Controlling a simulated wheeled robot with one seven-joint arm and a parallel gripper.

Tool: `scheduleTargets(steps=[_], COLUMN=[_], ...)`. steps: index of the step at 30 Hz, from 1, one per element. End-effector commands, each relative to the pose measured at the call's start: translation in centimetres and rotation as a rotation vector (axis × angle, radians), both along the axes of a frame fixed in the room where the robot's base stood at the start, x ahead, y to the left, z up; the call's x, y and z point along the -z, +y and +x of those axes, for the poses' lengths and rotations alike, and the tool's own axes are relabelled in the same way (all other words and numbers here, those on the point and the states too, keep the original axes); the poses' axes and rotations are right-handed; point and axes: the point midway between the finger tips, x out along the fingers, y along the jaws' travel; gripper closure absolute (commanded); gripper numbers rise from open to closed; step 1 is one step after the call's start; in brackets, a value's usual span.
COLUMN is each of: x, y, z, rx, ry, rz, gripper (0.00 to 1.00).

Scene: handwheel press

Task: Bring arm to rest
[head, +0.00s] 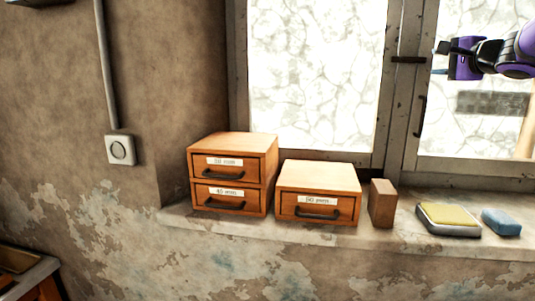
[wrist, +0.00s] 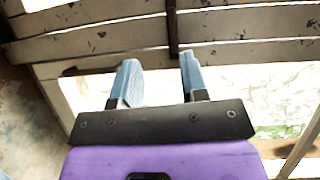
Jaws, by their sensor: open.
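My gripper (head: 441,59) shows at the upper right of the head view, in front of the right window pane. The purple and black arm reaches in from the right edge. In the wrist view the gripper (wrist: 157,80) has two blue fingers standing apart with nothing between them. It is open and empty. The wooden window frame and glass lie beyond the fingers. Nothing touches the fingers as far as I can see.
On the sill below stand a two-drawer wooden box (head: 233,174), a one-drawer box (head: 318,193), a wooden block (head: 382,203), a yellow-topped pad (head: 448,217) and a blue block (head: 501,222). A wall switch (head: 120,150) is at left.

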Motion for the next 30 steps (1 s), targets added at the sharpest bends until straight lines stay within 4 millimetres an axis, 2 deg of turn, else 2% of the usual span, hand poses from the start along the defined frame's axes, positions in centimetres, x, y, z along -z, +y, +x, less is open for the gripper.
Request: scheduleTargets(steps=[1,6,9,12,15,20,24,27,30], x=[0.3,3.5,5.9,8.4,11.1,15.3,18.7,20.4,21.6], y=[2.2,10.1,14.0,17.0,19.1,20.7,20.4,19.8,19.0], z=[-0.9,-5.5,-8.9,-12.7,-16.6,-22.8,-27.7,-30.2,-31.8], rx=[-0.044,-0.23,-0.335,-0.432,-0.519,-0.632,-0.698,-0.724,-0.734], ry=[0.024,0.159,0.242,0.321,0.399,0.515,0.603,0.651,0.682], rz=[-0.039,-0.233,-0.36,-0.495,-0.635,-0.873,-1.085,-1.214,-1.309], gripper=[0.6,0.6,0.6,0.6,0.6,0.6,0.6,0.6,0.6])
